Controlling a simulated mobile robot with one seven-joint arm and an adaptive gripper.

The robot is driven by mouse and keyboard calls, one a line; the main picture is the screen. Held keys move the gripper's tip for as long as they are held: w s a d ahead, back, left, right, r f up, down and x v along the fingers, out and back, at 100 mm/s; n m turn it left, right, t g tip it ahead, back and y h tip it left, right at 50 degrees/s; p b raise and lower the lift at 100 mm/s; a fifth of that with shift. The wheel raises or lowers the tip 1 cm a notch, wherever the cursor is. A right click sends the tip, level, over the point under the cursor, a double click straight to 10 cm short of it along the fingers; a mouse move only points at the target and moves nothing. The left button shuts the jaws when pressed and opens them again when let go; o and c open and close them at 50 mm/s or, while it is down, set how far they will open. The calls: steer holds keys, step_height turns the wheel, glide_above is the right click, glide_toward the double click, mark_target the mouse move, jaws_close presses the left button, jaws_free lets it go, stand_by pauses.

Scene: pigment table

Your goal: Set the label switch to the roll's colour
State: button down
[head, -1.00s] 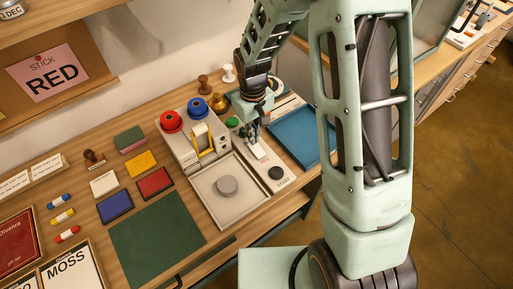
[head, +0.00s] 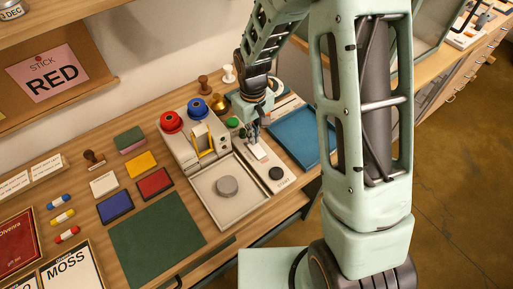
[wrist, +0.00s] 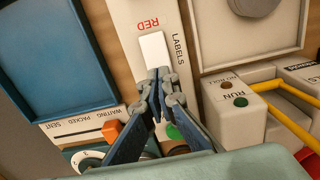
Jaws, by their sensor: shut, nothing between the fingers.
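The label switch (wrist: 154,52) is a white rocker on a pale panel marked LABELS (wrist: 184,68) in the wrist view, with the red word RED past one end. In the head view the switch (head: 258,153) shows just below my gripper (head: 254,139). My gripper (wrist: 162,84) is shut and empty, its fingertips at the near end of the white switch; I cannot tell whether they touch it. The fingers hide part of the panel. A pink card reading STICK RED (head: 50,73) hangs on the board at upper left. I cannot make out the roll for sure.
Beside the panel stands a grey machine (head: 186,152) with red and blue round tops, a yellow bar and a RUN button (wrist: 240,102). A green button (wrist: 173,132) sits behind my fingers. A blue tray (head: 297,131) lies on the panel's other side.

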steer(key=shift+f+b, duration=0.95)
steer(key=shift+f, duration=0.25)
stand_by(0.4)
steer(key=shift+r, duration=0.15)
steer(key=shift+r+p, duration=2.4)
steer(key=shift+r, duration=1.05)
